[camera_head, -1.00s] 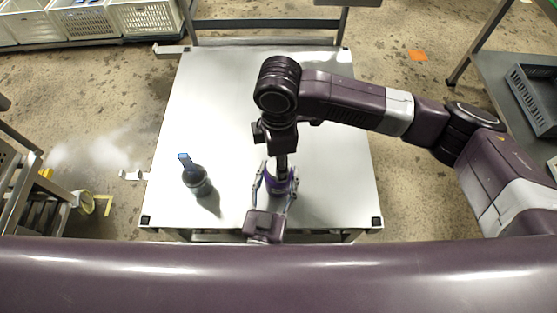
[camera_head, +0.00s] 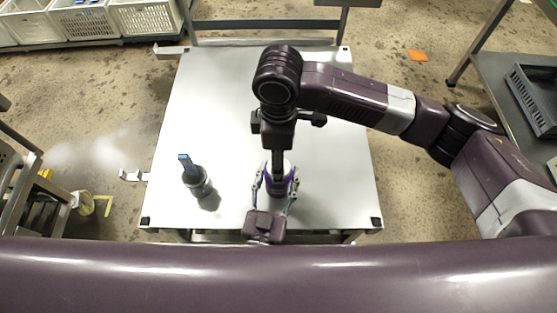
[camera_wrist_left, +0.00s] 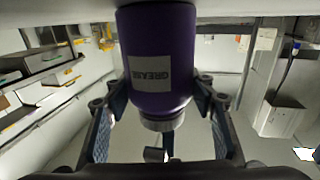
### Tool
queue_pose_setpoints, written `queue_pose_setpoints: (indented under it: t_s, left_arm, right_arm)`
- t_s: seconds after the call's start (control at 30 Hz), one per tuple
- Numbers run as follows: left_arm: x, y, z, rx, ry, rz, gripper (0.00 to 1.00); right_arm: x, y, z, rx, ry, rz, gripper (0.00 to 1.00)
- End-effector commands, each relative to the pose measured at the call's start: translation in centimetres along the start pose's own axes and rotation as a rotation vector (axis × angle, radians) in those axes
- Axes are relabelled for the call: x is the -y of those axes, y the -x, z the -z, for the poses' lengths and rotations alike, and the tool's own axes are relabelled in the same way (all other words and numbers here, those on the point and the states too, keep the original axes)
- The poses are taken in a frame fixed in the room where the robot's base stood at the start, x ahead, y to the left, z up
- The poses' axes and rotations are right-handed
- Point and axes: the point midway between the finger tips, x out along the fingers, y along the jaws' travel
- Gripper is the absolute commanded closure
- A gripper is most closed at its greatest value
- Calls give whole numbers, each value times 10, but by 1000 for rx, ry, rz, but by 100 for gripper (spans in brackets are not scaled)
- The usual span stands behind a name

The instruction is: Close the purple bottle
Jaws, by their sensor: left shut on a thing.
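The purple bottle (camera_head: 291,184) stands near the front edge of the white table. In the left wrist view the bottle (camera_wrist_left: 155,60) appears upside down, with a "GREASE" label and a silver-grey part (camera_wrist_left: 162,122) at its neck end. My left gripper (camera_head: 277,180) comes from the front edge and is shut on the bottle, one finger on each side; its fingers (camera_wrist_left: 160,105) also show in the left wrist view. My right gripper (camera_head: 278,176) points down onto the bottle's top from above. Its fingertips and any cap there are hidden or too small to make out.
A dark bottle with a blue top (camera_head: 199,183) stands left of the purple bottle on the white table (camera_head: 210,90). The table's back and right side are clear. White crates (camera_head: 145,18) stand at the back left, and a grey crate (camera_head: 535,100) at the right.

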Motion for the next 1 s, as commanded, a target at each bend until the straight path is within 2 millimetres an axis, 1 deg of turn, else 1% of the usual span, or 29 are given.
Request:
queue_pose_setpoints:
  t_s: [0.03,0.1,0.17,0.4,0.43,0.5,0.57,0.83,1.0]
  left_arm:
    - [0,0,0,0,0,0,100]
    - [0,0,0,0,0,0,100]
    - [0,0,0,0,0,0,100]
    - [0,0,0,0,0,0,100]
    - [0,0,0,0,0,0,100]
    - [0,0,0,0,0,0,100]
    - [0,0,0,0,0,0,100]
    - [0,0,0,0,0,0,100]
    - [0,0,0,0,0,0,100]
  right_arm:
    - [-1,9,1,-1,2,-4,42]
    - [0,17,1,-2,1,-2,42]
    - [0,22,0,0,1,-1,42]
    - [0,23,0,0,0,0,42]
    - [0,24,0,0,1,0,45]
    - [0,25,0,0,13,-3,45]
    - [-1,28,0,0,46,-5,45]
    - [-2,52,1,1,327,-9,45]
    - [0,58,0,1,418,-2,45]
